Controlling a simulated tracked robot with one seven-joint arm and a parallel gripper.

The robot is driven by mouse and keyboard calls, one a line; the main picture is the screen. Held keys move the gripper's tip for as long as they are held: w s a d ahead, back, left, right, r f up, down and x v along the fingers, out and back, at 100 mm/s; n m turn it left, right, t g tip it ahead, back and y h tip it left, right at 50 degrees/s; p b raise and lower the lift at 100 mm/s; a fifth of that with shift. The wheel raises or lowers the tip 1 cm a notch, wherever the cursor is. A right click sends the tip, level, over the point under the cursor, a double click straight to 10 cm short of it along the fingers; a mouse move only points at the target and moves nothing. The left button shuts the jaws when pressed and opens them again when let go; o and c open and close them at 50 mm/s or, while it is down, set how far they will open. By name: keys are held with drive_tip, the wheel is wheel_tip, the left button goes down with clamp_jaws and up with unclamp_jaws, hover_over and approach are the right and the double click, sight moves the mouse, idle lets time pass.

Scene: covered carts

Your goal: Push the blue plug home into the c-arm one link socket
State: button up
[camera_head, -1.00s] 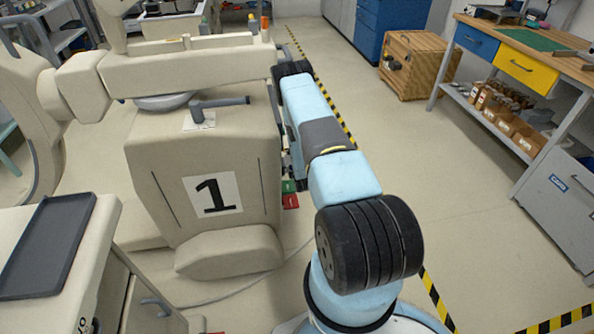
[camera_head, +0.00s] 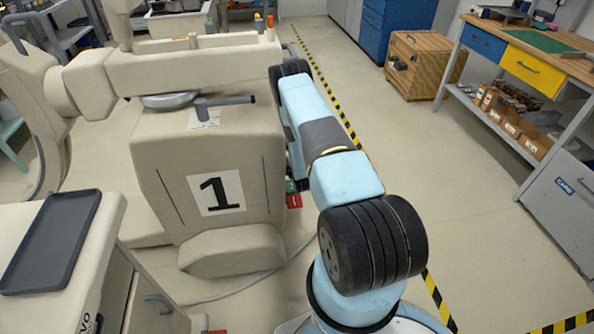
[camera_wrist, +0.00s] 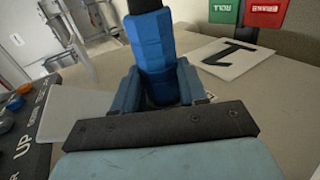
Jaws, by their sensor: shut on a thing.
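The blue plug (camera_wrist: 150,48) shows in the wrist view, with a dark piece at its upper end. My gripper (camera_wrist: 158,88) is shut on it, one finger on each side. The plug's far end is hidden between the fingers, so I cannot tell whether it meets a socket. The beige c-arm cart (camera_head: 165,195) with the number 1 label (camera_head: 216,193) stands left of my arm in the head view. The socket cannot be made out. My gripper is hidden in the head view.
A dark panel with buttons (camera_wrist: 30,125) lies left in the wrist view. A cart with a grey tray (camera_head: 50,240) stands front left. Floor is free right of my arm, before the workbench (camera_head: 530,60).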

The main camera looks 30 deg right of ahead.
drive_tip(key=shift+w+a, duration=0.1)
drive_tip(key=shift+a, duration=0.2)
drive_tip(key=o, duration=1.2)
drive_tip(key=shift+o, duration=0.5)
drive_tip(key=shift+w+r, duration=0.1)
drive_tip(key=shift+w, duration=0.05)
drive_tip(key=shift+w+r, duration=0.1)
drive_tip(key=shift+a, duration=0.1)
drive_tip(key=v, duration=1.4)
drive_tip(key=shift+s+f, duration=0.2)
drive_tip(key=shift+f, duration=0.1)
drive_tip(key=shift+s+f, duration=0.1)
drive_tip(key=shift+s, duration=0.05)
